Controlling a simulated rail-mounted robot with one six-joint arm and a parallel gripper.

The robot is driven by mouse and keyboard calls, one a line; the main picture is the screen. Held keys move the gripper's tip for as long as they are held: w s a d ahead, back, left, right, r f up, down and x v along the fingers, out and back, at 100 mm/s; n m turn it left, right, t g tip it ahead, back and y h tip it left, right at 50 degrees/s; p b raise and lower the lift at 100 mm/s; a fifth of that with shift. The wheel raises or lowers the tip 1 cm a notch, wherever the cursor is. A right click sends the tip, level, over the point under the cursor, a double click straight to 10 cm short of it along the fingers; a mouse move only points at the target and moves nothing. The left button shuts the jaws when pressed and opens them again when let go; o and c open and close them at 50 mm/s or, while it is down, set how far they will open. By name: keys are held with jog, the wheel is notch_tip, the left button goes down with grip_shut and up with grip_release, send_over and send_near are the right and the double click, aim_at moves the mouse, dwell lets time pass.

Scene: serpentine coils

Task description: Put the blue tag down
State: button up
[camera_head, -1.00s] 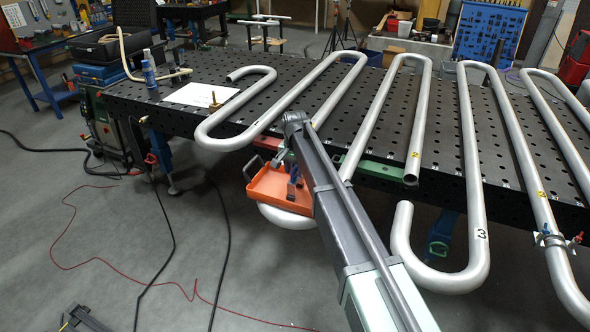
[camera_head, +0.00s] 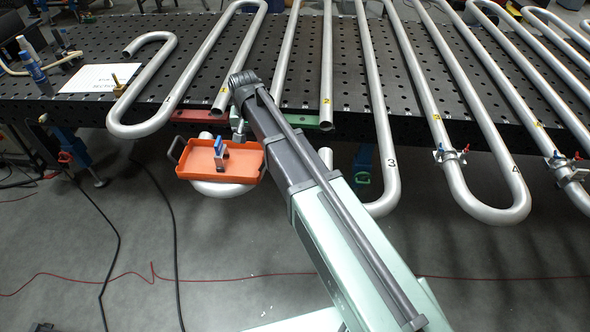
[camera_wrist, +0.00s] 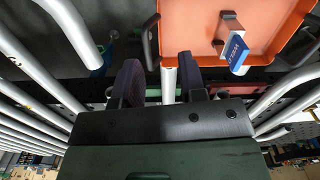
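The blue tag (camera_head: 219,147) is in the orange tray (camera_head: 250,161), joined to a small grey and dark piece. In the wrist view the blue tag (camera_wrist: 237,52) with pale lettering shows at the upper right, over the orange tray (camera_wrist: 183,28). In the head view my gripper is partly hidden by my arm, beside the tray's right end.
The perforated black table (camera_head: 300,65) carries several silver serpentine pipes, some overhanging its front edge. Cables cross the open floor below (camera_head: 225,235).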

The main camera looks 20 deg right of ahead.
jog(key=s+d+n, duration=0.1)
jog(key=s+d, duration=0.4)
jog(key=s, duration=0.5)
jog(key=s+d+n, duration=0.1)
jog(key=s+d, duration=0.5)
jog(key=s, duration=0.5)
jog(key=shift+s, duration=0.2)
jog(key=shift+d+r, duration=0.1)
